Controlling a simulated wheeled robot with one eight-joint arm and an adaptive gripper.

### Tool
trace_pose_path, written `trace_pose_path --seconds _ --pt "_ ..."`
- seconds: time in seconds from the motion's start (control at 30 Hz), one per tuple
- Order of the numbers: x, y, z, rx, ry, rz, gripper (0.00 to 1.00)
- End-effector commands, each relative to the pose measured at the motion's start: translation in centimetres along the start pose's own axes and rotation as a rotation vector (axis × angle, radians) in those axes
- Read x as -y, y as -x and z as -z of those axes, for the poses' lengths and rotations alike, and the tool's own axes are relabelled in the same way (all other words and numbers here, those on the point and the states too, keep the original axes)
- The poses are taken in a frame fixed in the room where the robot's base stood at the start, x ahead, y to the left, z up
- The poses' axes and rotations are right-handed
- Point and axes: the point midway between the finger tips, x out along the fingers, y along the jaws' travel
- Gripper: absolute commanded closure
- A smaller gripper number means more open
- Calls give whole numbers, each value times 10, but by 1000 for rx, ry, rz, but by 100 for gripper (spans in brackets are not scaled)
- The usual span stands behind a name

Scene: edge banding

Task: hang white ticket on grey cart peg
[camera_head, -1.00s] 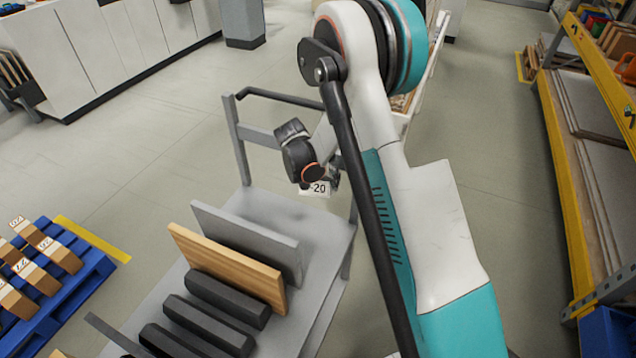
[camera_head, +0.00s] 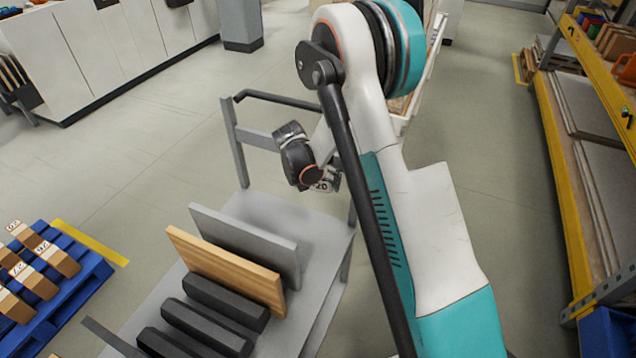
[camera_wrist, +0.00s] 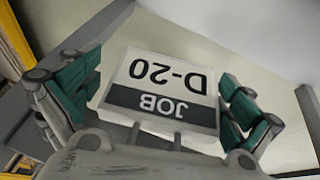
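The white ticket (camera_wrist: 160,85) fills the middle of the wrist view, reading "JOB" and "D-20" upside down. My gripper (camera_wrist: 165,98) has its green-padded fingers against the ticket's two side edges and holds it. In the head view my gripper (camera_head: 318,182) is above the far end of the grey cart (camera_head: 330,225), with the ticket (camera_head: 325,186) small and partly hidden there. The cart has a grey end frame with a dark handle bar (camera_head: 278,98). I cannot make out the peg; my arm covers part of the frame.
The cart carries a grey panel (camera_head: 245,240), a wooden board (camera_head: 225,270) and several dark bars (camera_head: 210,320). A blue pallet (camera_head: 75,290) with boxes is at left. A yellow rack (camera_head: 565,180) stands at right. Open floor lies left of the cart.

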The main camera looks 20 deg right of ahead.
Motion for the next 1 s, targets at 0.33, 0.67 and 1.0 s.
trace_pose_path --seconds 0.33,0.67,1.0 --pt "0 4 0 0 0 0 0" --pt "0 58 0 0 2 1 0" --pt "0 111 0 1 1 0 0"
